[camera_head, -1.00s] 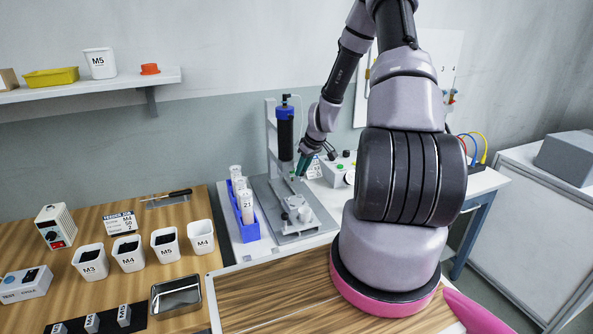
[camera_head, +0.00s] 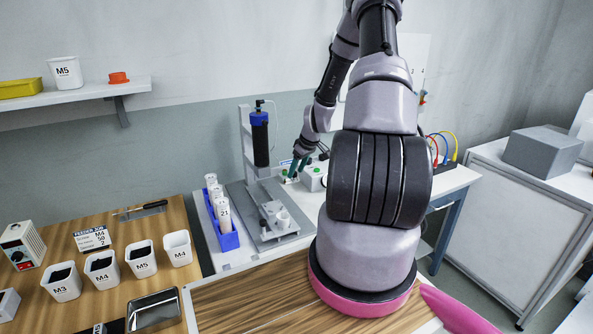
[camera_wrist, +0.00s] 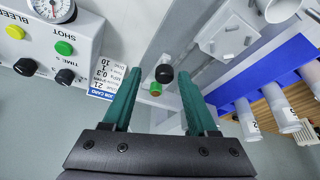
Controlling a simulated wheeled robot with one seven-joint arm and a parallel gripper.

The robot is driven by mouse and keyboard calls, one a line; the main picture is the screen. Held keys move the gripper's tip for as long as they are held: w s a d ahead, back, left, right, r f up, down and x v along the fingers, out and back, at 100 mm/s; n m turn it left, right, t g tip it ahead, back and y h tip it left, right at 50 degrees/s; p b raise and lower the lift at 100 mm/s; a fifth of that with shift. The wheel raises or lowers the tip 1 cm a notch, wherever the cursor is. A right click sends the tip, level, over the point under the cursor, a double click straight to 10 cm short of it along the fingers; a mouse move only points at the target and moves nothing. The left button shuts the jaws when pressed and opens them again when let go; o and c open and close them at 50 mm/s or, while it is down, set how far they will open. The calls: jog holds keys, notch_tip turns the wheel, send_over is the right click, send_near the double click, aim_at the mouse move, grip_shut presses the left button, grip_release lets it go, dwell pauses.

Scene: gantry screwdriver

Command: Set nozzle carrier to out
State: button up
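The dispensing stand has a grey base plate (camera_head: 240,200), a column and a black cylinder with a blue cap (camera_head: 261,140). A light grey block (camera_head: 268,212) sits on the plate; it shows at the top of the wrist view (camera_wrist: 225,38). I cannot tell for certain which part is the nozzle carrier. My gripper (camera_head: 297,166) is right of the cylinder, behind the block. In the wrist view my gripper (camera_wrist: 159,72) is open, its two green fingers apart. A black knob (camera_wrist: 164,73) and a small green piece (camera_wrist: 155,89) appear between the fingers; no contact shows.
A control box (camera_wrist: 50,45) with a gauge, knobs and buttons is close beside my gripper. A job card (camera_wrist: 108,78) lies by it. A blue rack (camera_head: 221,228) of white tubes stands left of the plate. Labelled cups (camera_head: 103,266) stand on the wooden table.

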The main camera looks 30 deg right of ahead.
jog(key=shift+r, duration=0.1)
jog(key=v, duration=1)
jog(key=shift+s+r, duration=0.15)
jog(key=shift+r, duration=0.15)
